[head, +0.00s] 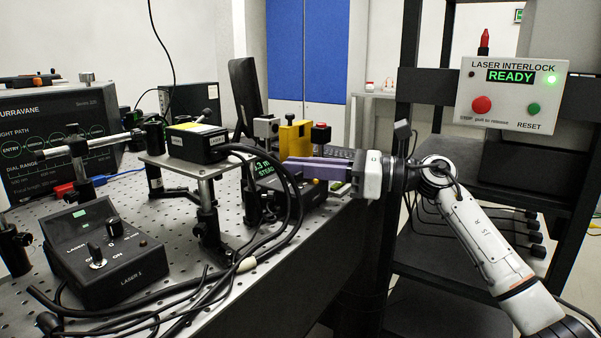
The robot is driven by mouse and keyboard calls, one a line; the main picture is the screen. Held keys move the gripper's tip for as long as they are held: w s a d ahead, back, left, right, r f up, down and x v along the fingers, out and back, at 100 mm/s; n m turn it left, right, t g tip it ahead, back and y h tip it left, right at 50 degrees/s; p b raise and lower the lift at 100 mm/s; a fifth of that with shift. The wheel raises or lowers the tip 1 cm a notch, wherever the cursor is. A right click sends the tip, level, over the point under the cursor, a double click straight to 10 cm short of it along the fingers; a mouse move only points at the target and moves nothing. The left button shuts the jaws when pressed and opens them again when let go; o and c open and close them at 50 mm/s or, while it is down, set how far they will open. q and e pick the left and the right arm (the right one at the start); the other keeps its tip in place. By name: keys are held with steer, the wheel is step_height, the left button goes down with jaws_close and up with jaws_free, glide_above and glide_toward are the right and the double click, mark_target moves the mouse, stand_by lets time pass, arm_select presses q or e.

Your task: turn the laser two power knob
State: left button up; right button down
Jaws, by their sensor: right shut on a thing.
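A small black control unit (308,197) with a lit green display (265,170) stands near the right edge of the bench. The display reads "STEADY" under a partly covered number. My right gripper (290,168) reaches in from the right, its purple fingers level over this unit. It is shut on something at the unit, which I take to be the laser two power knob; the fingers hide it. My left gripper is out of view.
A second black control box (100,260) with knobs, marked as a laser unit, sits front left. Black cables (215,295) run across the perforated bench (290,285). A laser head (197,142) stands on a raised platform. The interlock panel (513,95) reads READY.

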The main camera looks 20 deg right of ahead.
steer(key=c, duration=2)
jaws_free()
steer(key=v, duration=1)
steer(key=shift+d, duration=0.15)
steer(key=shift+s+f, duration=0.1)
